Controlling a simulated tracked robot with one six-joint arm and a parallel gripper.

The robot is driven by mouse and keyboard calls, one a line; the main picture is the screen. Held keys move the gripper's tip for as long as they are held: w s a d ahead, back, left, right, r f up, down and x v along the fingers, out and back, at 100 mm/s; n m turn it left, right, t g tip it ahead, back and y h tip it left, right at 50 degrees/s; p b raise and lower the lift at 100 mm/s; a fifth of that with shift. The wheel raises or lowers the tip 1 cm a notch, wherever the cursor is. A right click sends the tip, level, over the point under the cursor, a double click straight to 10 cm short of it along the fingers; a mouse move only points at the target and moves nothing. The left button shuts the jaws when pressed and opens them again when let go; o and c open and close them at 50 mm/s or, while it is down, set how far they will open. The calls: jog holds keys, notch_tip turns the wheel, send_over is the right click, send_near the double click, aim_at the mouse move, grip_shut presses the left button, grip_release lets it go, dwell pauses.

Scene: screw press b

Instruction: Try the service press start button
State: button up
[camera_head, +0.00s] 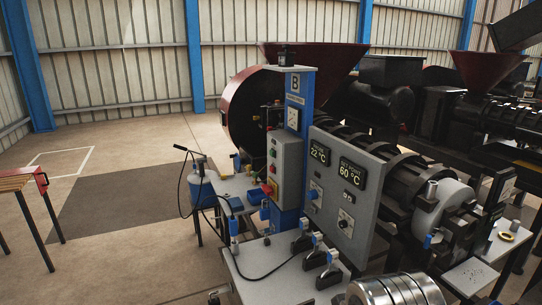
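The service press, marked "B", stands in the middle of the view, with a dark red hopper (312,57) on top and a dark red wheel (241,108) on its left. A grey-green control box (289,168) hangs on its blue column (298,95). Small buttons run down the box's left face. The labels are too small to read, so I cannot tell which is the start button. A grey panel (338,190) to the right shows 22 °C and 60 °C. My gripper is not in view.
A small side table with blue items (232,201) stands left of the press. Another dark press (498,112) is behind right. Open floor (125,215) lies left.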

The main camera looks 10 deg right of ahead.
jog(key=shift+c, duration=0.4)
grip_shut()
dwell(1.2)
